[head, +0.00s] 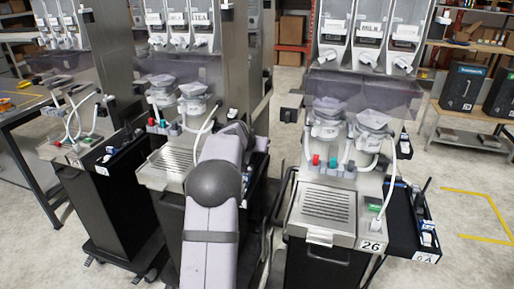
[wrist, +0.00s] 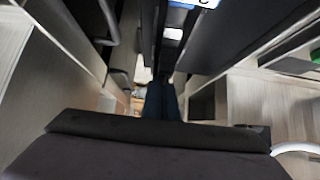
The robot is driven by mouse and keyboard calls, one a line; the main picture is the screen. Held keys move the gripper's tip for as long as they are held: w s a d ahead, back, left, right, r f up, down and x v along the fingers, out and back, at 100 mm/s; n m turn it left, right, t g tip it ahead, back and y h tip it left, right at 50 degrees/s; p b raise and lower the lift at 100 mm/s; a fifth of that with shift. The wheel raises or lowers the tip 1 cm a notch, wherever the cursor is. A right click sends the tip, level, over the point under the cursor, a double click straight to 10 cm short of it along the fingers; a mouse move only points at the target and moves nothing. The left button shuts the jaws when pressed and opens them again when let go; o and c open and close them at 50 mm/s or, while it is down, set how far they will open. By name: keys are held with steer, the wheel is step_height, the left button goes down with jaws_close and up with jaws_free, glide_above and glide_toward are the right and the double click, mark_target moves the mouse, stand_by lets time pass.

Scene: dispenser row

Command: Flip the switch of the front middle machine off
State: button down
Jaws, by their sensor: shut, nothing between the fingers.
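The middle machine (head: 160,172) of the row stands behind my arm in the head view. Its canisters and a slotted drip tray show. Its front right part is covered by my arm, and I cannot make out its switch there. My gripper is hidden behind my arm in the head view. In the wrist view my gripper (wrist: 165,100) is shut and empty, pointing into a narrow gap between dark and grey panels. A green patch (wrist: 290,64) shows at the right edge of the wrist view; I cannot tell which machine it belongs to.
The right machine (head: 330,228), labelled 26, stands close to my arm and has a green part (head: 376,208) near its tray's right corner. The left machine (head: 75,150) has a similar green part. Black side trays (head: 410,215) jut out. Free floor lies at the right.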

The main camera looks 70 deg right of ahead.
steer(key=shift+a+f, duration=0.2)
steer(key=shift+f, duration=0.3)
steer(key=shift+d+r+p, duration=0.2)
steer(key=shift+r+p, duration=1.05)
steer(key=shift+r, duration=0.15)
steer(key=shift+d+r+p, duration=0.2)
steer(key=shift+r+p, duration=1)
steer(key=shift+r, duration=0.2)
steer(key=a+r+y+p, duration=0.2)
steer(key=a+r, duration=0.3)
steer(key=r, duration=0.3)
steer(key=shift+s+r+p, duration=0.2)
steer(key=shift+p, duration=0.65)
steer(key=shift+d+f, duration=0.1)
steer(key=shift+f, duration=0.05)
steer(key=p+x, duration=0.4)
steer(key=x, duration=0.5)
steer(key=shift+d+f, duration=0.1)
steer(key=shift+f, duration=0.2)
step_height(320, 180, down, 2)
steer(key=shift+f+p, duration=0.1)
steer(key=shift+p, duration=0.2)
steer(key=shift+a+f+p, duration=0.3)
steer(key=shift+f, duration=0.7)
